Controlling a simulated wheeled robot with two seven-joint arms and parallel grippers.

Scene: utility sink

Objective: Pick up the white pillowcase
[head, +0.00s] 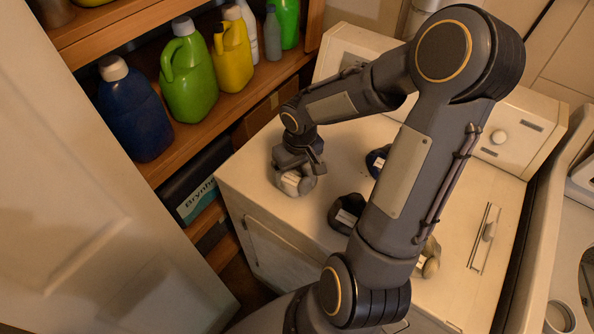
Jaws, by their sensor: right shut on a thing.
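A small pale bundled cloth with a white label, which looks like the white pillowcase (292,183), is at the left end of the white machine top. My right gripper (308,168) points down at it and is shut on it. The fingers partly cover the cloth. I cannot tell whether it is clear of the surface. My left gripper is not in view.
Shelves at left hold several bottles, including a green jug (190,80). A pale door (80,190) stands at left.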

